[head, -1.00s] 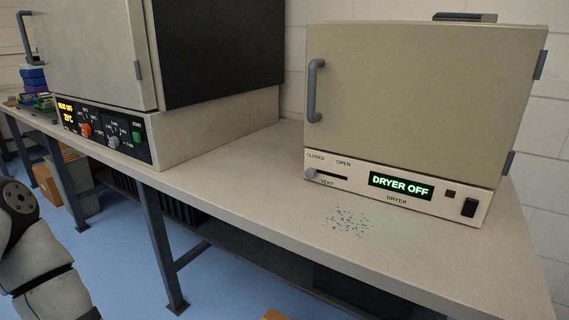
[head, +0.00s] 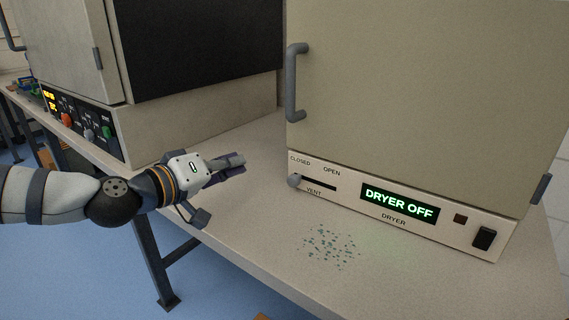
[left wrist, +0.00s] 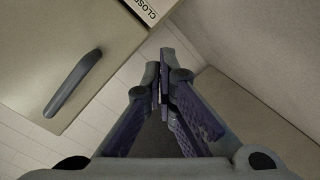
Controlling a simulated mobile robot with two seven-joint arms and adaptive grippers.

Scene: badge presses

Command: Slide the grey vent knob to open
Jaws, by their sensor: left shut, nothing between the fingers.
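The grey vent knob (head: 295,181) sits at the left end of its dark slot, under the word CLOSED, on the front panel of the dryer (head: 400,100). The slot runs right from it, below OPEN. My left gripper (head: 241,162) is shut and empty, to the left of the knob and apart from it, over the bench. In the left wrist view the shut fingers (left wrist: 163,75) show with part of the CLOSED label above them; the knob cannot be made out there. My right gripper is not in view.
The dryer's door handle (head: 294,82) stands out above the knob. An oven (head: 200,100) with dials stands at the left. Small teal specks (head: 330,247) lie on the bench (head: 265,225) before the dryer. The dryer display reads DRYER OFF.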

